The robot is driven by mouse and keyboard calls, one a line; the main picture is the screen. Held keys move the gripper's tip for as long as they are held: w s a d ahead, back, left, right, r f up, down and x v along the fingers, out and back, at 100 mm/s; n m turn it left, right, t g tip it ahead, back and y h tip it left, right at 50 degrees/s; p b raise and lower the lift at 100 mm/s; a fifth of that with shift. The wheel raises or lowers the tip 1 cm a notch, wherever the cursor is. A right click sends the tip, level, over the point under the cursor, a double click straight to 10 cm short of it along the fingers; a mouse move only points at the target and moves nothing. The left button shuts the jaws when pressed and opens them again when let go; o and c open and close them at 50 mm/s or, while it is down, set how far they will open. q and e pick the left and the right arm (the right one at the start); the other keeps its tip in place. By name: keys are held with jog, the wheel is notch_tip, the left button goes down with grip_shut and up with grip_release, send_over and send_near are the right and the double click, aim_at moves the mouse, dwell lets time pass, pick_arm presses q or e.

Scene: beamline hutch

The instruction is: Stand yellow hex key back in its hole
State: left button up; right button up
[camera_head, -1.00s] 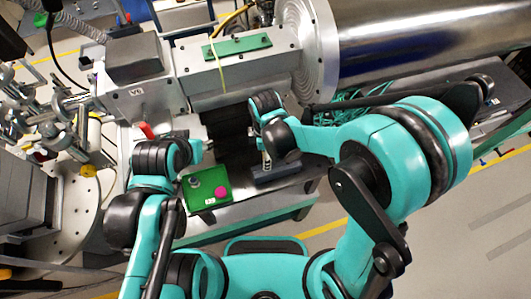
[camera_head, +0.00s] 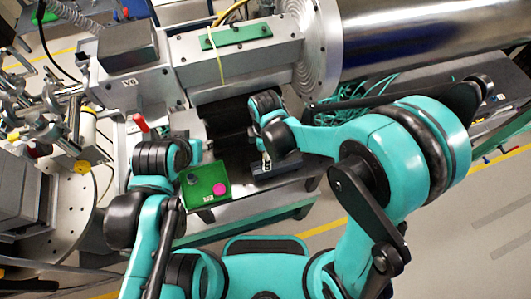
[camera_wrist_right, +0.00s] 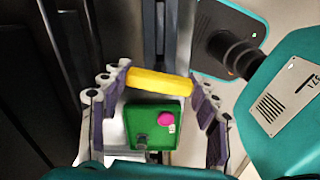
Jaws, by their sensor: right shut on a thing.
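The yellow hex key (camera_wrist_right: 160,82) shows in the right wrist view as a thick yellow bar lying crosswise between the fingers of my right gripper (camera_wrist_right: 158,108). The gripper is shut on it. In the head view my right gripper (camera_head: 266,160) is over the bench, by a dark grey block (camera_head: 288,168); the key cannot be made out there. No hole for the key can be made out in either view. My left arm is at the left of the head view, but its fingers are hidden.
A green tray (camera_head: 207,196) with a magenta disc (camera_head: 220,188) and a grey knob (camera_head: 193,178) is on the bench between my arms. A red handle (camera_head: 141,123) stands behind my left wrist. A large metal cylinder (camera_head: 430,38) fills the back right.

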jog(key=shift+f+b, duration=1.15)
jog(key=shift+f, duration=0.2)
jog(key=o, duration=1.3)
notch_tip(320, 180, up, 12)
jog(key=shift+r, duration=0.1)
jog(key=s+d+f+m+t+b, duration=0.1)
jog(key=s+d+m+t+b, duration=0.1)
jog(key=d+m, duration=0.7)
jog(key=s+d+m+t+b, duration=0.3)
jog(key=d+m+t, duration=0.2)
jog(key=d+m, duration=0.3)
jog(key=shift+d+f+m, duration=0.35)
jog(key=shift+d+m, duration=0.05)
jog(key=shift+m, duration=0.7)
